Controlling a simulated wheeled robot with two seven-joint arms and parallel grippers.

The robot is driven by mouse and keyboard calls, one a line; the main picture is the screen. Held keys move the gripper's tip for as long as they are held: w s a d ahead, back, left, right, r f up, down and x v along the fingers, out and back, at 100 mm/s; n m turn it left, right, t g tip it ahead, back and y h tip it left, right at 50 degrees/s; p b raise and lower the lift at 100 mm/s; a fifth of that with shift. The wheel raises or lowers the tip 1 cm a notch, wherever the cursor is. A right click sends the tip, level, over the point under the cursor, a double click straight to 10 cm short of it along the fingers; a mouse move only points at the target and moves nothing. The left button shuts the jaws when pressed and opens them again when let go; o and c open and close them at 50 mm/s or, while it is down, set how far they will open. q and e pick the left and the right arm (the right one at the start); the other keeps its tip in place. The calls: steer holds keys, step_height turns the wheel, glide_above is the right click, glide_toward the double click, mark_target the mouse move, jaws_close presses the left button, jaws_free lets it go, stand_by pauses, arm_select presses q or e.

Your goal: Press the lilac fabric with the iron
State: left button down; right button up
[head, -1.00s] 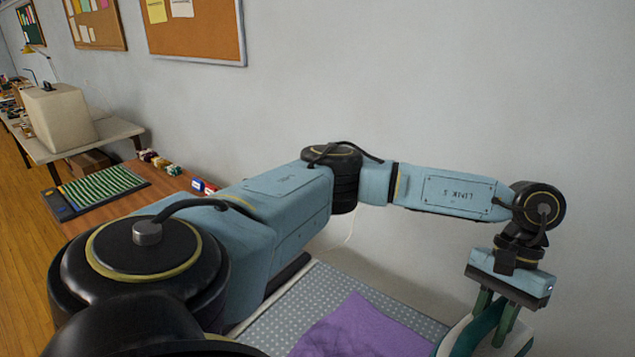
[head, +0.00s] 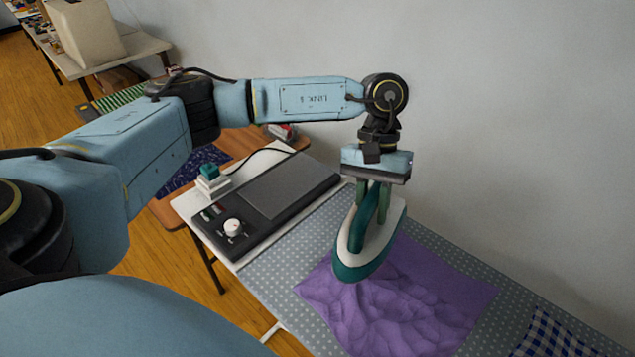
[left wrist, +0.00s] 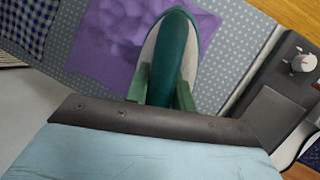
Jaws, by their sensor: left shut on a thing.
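The lilac fabric (head: 420,305) lies on the dotted grey ironing surface, with many wrinkles over its nearer part and a smoother look toward the back. It also shows in the left wrist view (left wrist: 105,45). My left gripper (head: 372,200) is shut on the handle of the teal and white iron (head: 365,262). The iron is over the fabric's upper left part, its pointed end toward me. I cannot tell whether its sole touches the fabric. In the left wrist view the iron (left wrist: 172,60) sits between the fingers (left wrist: 160,90). My right gripper is not in view.
A black panel with a white dial (head: 232,228) stands left of the fabric at the board's end. A blue checked cloth (head: 555,335) lies to the right. The wall stands close behind the dotted board (head: 275,265).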

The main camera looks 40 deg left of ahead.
mark_target(348, 216)
arm_select(q)
steer(key=f+n, duration=0.1)
steer(key=n+t+h+p, duration=0.1)
steer(key=n, duration=0.1)
steer(key=a+f+n, duration=0.1)
steer(key=n, duration=0.1)
steer(key=shift+s+f+t, duration=0.3)
steer(key=shift+s+t, duration=0.05)
steer(key=shift+t, duration=0.05)
steer(key=a+n+t, duration=0.1)
steer(key=n, duration=0.1)
steer(key=a+f+n+t+p, duration=0.1)
steer(key=n, duration=0.2)
steer(key=a+n+t+h+p, duration=0.1)
steer(key=n, duration=0.1)
steer(key=shift+s+a+f+n, duration=0.15)
steer(key=shift+f+n, duration=0.1)
steer(key=shift+n, duration=0.05)
steer(key=shift+a+f+n+t, duration=0.5)
steer(key=shift+a+f+n, duration=0.35)
steer(key=shift+n, duration=0.35)
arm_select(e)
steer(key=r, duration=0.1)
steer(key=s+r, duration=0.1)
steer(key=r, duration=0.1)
